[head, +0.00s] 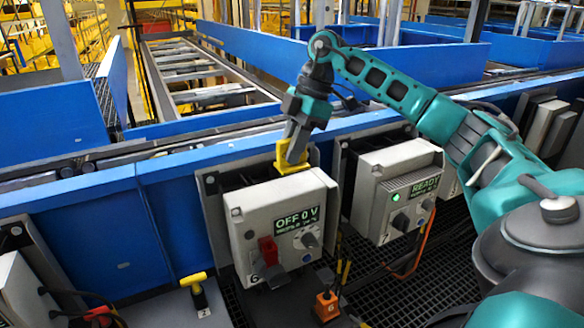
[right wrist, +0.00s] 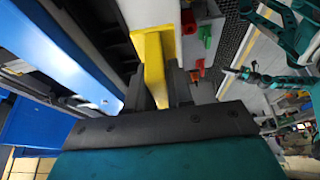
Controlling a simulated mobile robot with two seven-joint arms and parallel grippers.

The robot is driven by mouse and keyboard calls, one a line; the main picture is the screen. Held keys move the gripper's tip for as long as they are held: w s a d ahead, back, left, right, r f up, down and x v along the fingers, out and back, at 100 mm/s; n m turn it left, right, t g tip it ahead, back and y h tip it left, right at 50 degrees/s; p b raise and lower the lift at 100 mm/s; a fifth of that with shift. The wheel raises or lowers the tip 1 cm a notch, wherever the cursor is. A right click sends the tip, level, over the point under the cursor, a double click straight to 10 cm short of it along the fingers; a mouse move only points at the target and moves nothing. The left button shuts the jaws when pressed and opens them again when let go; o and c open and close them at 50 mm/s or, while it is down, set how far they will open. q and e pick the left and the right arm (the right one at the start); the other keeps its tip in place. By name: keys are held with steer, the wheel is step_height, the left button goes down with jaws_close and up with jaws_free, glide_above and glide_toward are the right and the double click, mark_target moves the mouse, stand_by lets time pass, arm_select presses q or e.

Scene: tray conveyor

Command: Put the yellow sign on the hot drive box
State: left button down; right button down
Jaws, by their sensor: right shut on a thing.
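My right gripper (head: 297,148) is shut on the yellow sign (head: 288,160), just over the top of a grey drive box (head: 240,205). That box has a display reading "OFF 0 V", a red handle (head: 268,250) and the number 6. I cannot tell whether the sign touches the box top. In the right wrist view the sign (right wrist: 153,60) stands between the fingers (right wrist: 160,90). A second drive box (head: 385,175), to the right, shows "READY" and a green light. No display names a box as hot. My left gripper is not in view.
The blue conveyor side (head: 170,205) runs behind the boxes. An orange block (head: 326,306) marked 6 is below the first box. Cables hang between the boxes. More boxes stand at the right.

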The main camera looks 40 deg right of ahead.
mark_target(292, 166)
step_height(292, 166, down, 4)
steer(key=shift+r, duration=0.1)
steer(key=shift+f, duration=0.25)
steer(key=c, duration=1)
jaws_free()
steer(key=shift+f, duration=0.1)
steer(key=p+v, duration=0.1)
steer(key=v, duration=1.1)
